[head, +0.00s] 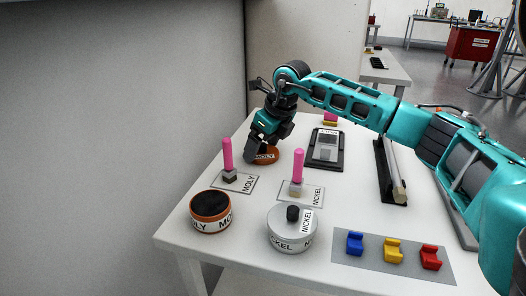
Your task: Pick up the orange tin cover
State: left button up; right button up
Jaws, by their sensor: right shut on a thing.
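The orange tin cover (270,157), with a MOLY label, is at the far left part of the white table. My right gripper (254,155) reaches down to it and is shut on it at its left side; the fingers hide part of the cover. I cannot tell whether the cover touches the table. The open MOLY tin (211,225), white-labelled with a dark orange-brown top, stands at the front left. My left gripper is not in view.
A grey NICKEL tin (291,245) with a dark knob stands at front centre. Pink-handled brushes (228,155) (297,166) stand on labelled cards. Blue, yellow and red blocks (393,250) sit on a grey mat at front right. A dark tray (325,148) lies right of the cover.

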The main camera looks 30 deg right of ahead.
aim_at(263, 143)
notch_tip(263, 143, up, 19)
jog(key=p, duration=0.3)
jog(key=shift+r+p, duration=0.15)
jog(key=shift+p, duration=0.25)
jog(key=shift+r, duration=0.4)
jog(key=shift+f, duration=0.1)
